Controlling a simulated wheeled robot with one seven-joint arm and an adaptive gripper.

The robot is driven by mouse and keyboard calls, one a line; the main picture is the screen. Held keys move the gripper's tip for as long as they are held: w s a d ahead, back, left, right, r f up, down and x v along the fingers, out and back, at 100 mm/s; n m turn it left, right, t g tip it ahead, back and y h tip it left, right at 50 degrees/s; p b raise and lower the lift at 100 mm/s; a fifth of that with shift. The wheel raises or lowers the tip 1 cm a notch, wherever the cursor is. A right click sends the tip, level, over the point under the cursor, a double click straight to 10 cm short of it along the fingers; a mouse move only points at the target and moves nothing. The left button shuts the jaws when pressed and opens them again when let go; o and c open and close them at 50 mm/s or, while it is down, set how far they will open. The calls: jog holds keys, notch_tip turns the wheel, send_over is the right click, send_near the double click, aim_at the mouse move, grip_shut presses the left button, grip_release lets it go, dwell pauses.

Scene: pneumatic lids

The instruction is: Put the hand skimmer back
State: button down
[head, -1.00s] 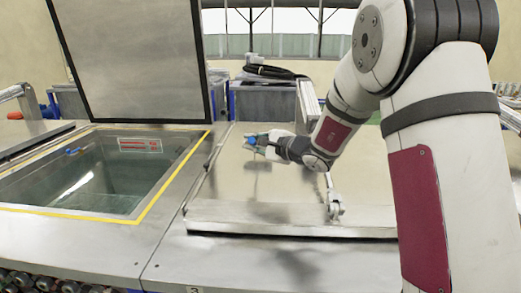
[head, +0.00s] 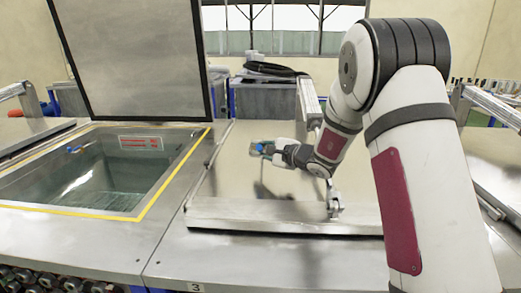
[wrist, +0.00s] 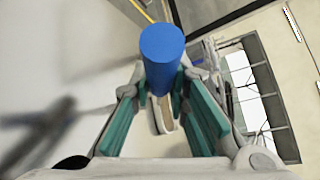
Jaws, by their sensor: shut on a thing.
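The hand skimmer shows as a blue cylindrical handle end (wrist: 162,55) between the teal finger pads in the wrist view. It is a small blue spot (head: 260,147) at the fingertips in the head view. My gripper (wrist: 163,105) is shut on it. In the head view my gripper (head: 268,149) is held above the closed steel lid right of the open tank, pointing left. The rest of the skimmer is hidden or too small to make out.
The open tank (head: 150,212) with a yellow-edged rim is at left, its lid (head: 135,60) raised behind it. A small blue item (head: 72,150) is at the tank's far left. The closed lid (head: 225,180) has a raised front bar (head: 270,216) and a lid strut (head: 310,100) nearby.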

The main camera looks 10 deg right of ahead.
jog(key=c, duration=1.7)
grip_release()
jog(key=shift+f, duration=0.1)
jog(key=shift+o, duration=0.7)
jog(key=v, duration=1.2)
jog(key=s+a+r+n+g+y, duration=0.3)
jog(key=s+a+r+n+g, duration=0.25)
jog(key=s+a, duration=0.5)
jog(key=s+a+n+g, duration=0.2)
jog(key=s+a+n, duration=0.1)
jog(key=s, duration=0.4)
jog(key=s+a+n+g, duration=0.3)
jog(key=s, duration=0.4)
jog(key=s+d+f+n+h, duration=0.2)
jog(key=s+d+h, duration=0.3)
jog(key=s, duration=0.3)
jog(key=s+d+f+n+h, duration=0.2)
jog(key=s+d+n+h, duration=0.2)
jog(key=s, duration=0.5)
jog(key=d+h, duration=0.1)
jog(key=d, duration=0.1)
jog(key=shift+d+f, duration=0.3)
jog(key=shift+f, duration=0.05)
